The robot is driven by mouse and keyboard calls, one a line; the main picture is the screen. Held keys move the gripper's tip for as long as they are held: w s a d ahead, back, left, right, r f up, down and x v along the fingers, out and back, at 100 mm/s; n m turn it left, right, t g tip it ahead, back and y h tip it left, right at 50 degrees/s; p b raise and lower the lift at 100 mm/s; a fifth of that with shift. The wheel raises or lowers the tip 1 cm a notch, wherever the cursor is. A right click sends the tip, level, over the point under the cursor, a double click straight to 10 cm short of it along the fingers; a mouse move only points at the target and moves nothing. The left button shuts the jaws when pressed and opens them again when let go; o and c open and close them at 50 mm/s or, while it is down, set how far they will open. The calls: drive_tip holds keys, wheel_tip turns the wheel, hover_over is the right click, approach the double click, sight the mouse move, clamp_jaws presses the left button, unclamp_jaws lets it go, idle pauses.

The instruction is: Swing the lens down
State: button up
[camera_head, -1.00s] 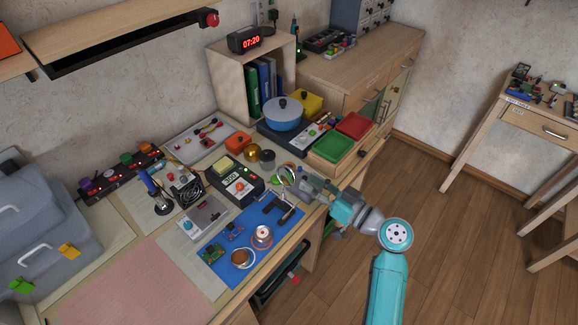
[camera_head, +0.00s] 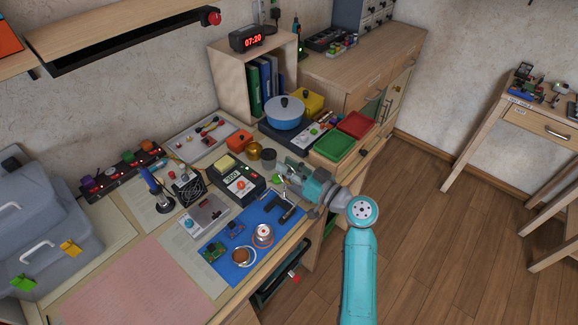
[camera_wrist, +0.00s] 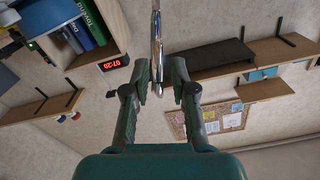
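My gripper (camera_head: 290,170) is over the back right of the workbench, beside the blue mat. In the wrist view my gripper (camera_wrist: 160,78) has its two fingers apart. A thin shiny metal piece (camera_wrist: 157,35), which looks like the lens rim or its holder seen edge-on, stands upright between the fingers. A gap shows at the right finger; contact with the left finger is unclear. In the head view the lens is mostly hidden by my gripper, so its tilt cannot be told.
The blue mat (camera_head: 233,265) holds small boards, wire spools and a dark clamp-like tool. Open floor is at right.

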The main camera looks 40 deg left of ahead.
clamp_jaws()
